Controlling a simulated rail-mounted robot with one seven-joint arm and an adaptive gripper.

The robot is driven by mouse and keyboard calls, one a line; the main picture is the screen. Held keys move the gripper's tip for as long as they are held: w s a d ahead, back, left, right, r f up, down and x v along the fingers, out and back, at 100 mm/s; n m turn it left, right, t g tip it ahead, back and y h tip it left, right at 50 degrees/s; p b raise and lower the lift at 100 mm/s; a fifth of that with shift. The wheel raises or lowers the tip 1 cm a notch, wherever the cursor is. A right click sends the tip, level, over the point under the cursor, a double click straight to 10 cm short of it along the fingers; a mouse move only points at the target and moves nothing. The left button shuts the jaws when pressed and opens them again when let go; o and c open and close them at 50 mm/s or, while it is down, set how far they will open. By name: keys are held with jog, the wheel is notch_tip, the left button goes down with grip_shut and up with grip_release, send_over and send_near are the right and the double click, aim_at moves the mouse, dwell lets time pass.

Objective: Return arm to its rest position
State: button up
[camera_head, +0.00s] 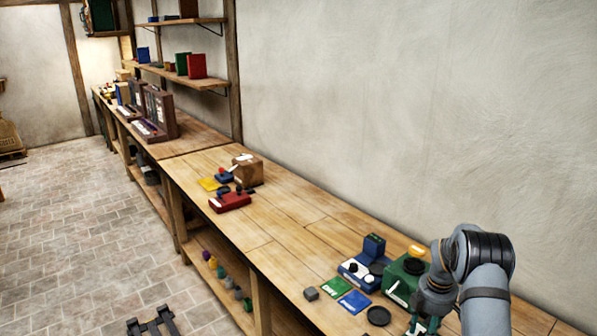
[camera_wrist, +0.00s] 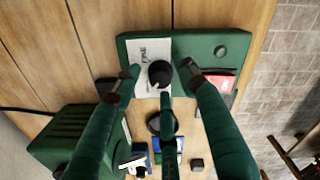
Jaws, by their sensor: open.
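In the wrist view, my gripper (camera_wrist: 158,72) has its long green fingers spread apart. Its tips lie over a dark green plate-like item (camera_wrist: 215,48) with a white printed label (camera_wrist: 146,58). A round black knob (camera_wrist: 160,74) shows between the fingertips, and no object is clearly held. I cannot tell whether any tip touches the plate. In the head view, my grey arm (camera_head: 484,290) is bent over the near right end of the bench. The gripper cannot be clearly made out there.
The long wooden bench (camera_head: 305,235) runs along the wall. Near the arm are a green machine (camera_head: 402,277), a blue device (camera_head: 360,272), a green card (camera_head: 335,288), a blue card (camera_head: 354,302), a grey cube (camera_head: 311,294) and a black disc (camera_head: 378,316). A red device (camera_head: 232,202) stands farther back.

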dwell(0.3)
notch_tip(320, 180, up, 12)
jog(key=f, duration=0.1)
notch_tip(320, 180, down, 11)
jog(key=shift+s+f, duration=0.1)
jog(key=shift+m, duration=0.4)
jog(key=m, duration=0.3)
jog(key=shift+m, duration=0.3)
jog(key=m, duration=0.6)
jog(key=shift+r+p, duration=0.2)
jog(key=shift+p, duration=0.1)
jog(key=m+p, duration=0.2)
jog(key=m, duration=0.4)
jog(key=shift+m+g+p, duration=0.3)
jog(key=shift+m+p, duration=0.5)
jog(key=shift+m, duration=0.9)
